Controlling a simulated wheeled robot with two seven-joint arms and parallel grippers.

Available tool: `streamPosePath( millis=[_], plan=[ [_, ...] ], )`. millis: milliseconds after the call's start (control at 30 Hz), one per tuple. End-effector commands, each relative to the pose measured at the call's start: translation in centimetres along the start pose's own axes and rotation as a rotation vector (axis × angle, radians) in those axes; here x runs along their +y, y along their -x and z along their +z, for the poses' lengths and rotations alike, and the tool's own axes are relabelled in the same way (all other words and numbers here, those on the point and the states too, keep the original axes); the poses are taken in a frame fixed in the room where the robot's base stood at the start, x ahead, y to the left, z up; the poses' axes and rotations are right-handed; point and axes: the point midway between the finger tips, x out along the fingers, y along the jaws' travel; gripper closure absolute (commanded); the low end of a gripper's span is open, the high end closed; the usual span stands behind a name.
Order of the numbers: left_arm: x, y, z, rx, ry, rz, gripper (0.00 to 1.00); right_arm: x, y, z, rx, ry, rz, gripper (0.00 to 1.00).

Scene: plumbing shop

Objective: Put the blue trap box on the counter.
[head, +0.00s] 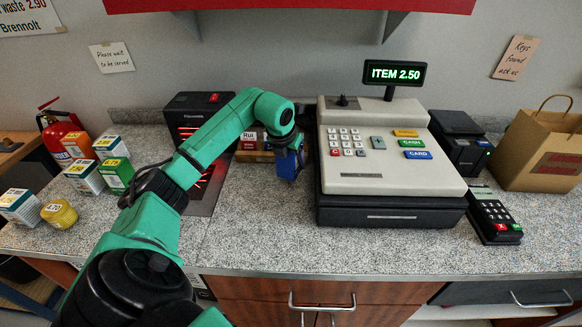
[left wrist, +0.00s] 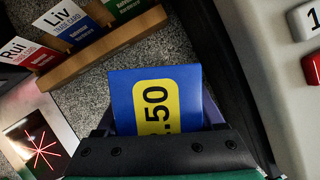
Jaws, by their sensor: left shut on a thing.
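The blue trap box (head: 287,164) is in my left gripper (head: 289,155), just left of the cash register. In the left wrist view the blue box (left wrist: 125,88) shows a yellow label reading ".50", partly hidden by the gripper (left wrist: 160,135). My left gripper is shut on it. The speckled grey counter (head: 265,235) runs below. Whether the box touches the counter I cannot tell. My right gripper is not in view.
The cash register (head: 385,150) stands close right of the box. A wooden holder with cards (head: 254,148) is behind it, and a black scanner (head: 190,130) is to its left. Several boxes (head: 84,177) and a yellow roll (head: 59,213) stand at the left. The counter front is clear.

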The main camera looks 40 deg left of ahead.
Motion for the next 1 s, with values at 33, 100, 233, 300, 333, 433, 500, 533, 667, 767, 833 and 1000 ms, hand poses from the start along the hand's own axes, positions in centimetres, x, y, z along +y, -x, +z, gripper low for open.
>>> streamPosePath(
  millis=[33,100,233,300,333,433,500,533,667,767,833,1000],
  plan=[
    [0.0,-0.7,-0.4,0.005,0.0,0.001,0.99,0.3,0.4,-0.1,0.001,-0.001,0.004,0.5],
    [0.0,-2.0,-0.9,0.005,0.001,-0.001,0.99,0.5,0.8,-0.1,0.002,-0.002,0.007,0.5],
    [0.0,-3.4,-1.5,0.002,-0.001,0.0,0.99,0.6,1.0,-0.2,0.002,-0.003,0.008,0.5],
    [0.0,-3.5,-1.5,0.0,-0.001,0.0,0.99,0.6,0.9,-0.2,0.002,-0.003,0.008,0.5],
    [0.0,-3.5,-1.5,0.0,-0.001,0.0,0.99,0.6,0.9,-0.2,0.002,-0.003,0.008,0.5],
    [0.0,-3.5,-1.5,0.0,-0.001,0.0,0.99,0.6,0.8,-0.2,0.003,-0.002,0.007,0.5],
    [0.0,-3.8,-1.6,0.0,-0.001,0.001,0.99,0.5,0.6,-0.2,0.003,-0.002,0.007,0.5],
    [0.0,-3.9,-1.6,0.0,-0.001,0.001,0.99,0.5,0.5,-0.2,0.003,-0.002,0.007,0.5],
    [0.0,-3.7,-1.6,0.001,-0.001,0.001,0.0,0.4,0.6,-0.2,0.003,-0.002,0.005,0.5],
    [0.0,-3.7,-1.6,0.001,-0.001,0.001,0.0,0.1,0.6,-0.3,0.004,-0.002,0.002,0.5],
    [0.0,-3.6,-1.6,0.001,-0.001,0.001,0.0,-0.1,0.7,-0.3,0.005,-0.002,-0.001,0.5],
    [0.1,-2.1,-1.4,-0.003,-0.001,0.002,0.0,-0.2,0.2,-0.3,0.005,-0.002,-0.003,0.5]
  ],
)
